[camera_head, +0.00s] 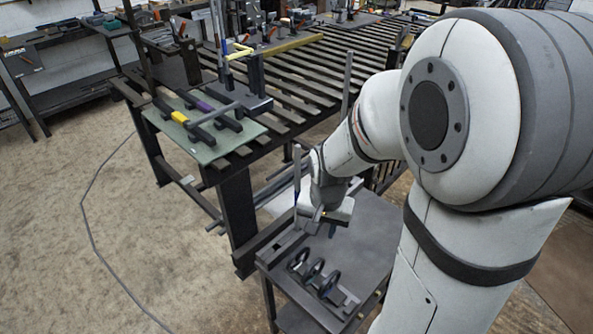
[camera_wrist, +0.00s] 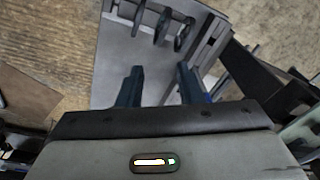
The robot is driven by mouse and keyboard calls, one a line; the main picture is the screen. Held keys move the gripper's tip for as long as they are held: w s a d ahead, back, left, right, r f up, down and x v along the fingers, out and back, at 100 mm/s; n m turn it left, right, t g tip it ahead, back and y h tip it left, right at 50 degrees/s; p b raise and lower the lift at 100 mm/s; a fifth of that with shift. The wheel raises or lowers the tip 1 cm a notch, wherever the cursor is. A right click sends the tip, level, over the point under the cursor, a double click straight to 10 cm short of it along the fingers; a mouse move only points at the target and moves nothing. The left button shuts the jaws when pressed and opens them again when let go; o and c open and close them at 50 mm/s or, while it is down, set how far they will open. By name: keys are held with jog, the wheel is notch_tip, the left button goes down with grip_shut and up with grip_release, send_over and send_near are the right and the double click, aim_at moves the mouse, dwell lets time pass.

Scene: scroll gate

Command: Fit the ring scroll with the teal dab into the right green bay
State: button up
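Three dark ring-shaped pieces stand in a row on a rack on a small grey side table: a left ring (camera_head: 299,258), a middle ring (camera_head: 315,268) and a right ring (camera_head: 330,283). They also show at the top of the wrist view (camera_wrist: 162,26). I cannot make out a teal dab on any of them. My gripper (camera_wrist: 160,73) is open and empty, above the side table and apart from the rings. A green board (camera_head: 207,148) lies on the slatted bench, with dark bars bearing yellow and purple marks. I cannot tell which part is the right green bay.
The side table (camera_head: 372,235) stands beside the slatted bench (camera_head: 310,75). An upright post (camera_head: 297,175) rises near my gripper. Open floor (camera_head: 60,200) lies to the left.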

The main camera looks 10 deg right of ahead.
aim_at(314, 262)
jog(key=w+f+m+b, duration=0.1)
jog(key=f, duration=0.6)
jog(key=w+f+m+b, duration=0.1)
jog(key=f+m, duration=0.1)
jog(key=f, duration=0.5)
jog(key=w+f+m+g+b, duration=0.1)
jog(key=w+f+m, duration=0.1)
jog(key=f, duration=0.5)
jog(key=shift+f, duration=0.25)
jog(key=shift+c, duration=0.4)
jog(key=shift+s, duration=0.1)
grip_shut()
jog(key=shift+r, duration=0.25)
jog(key=shift+r+p, duration=0.7)
jog(key=shift+r, duration=0.45)
jog(key=shift+r, duration=0.2)
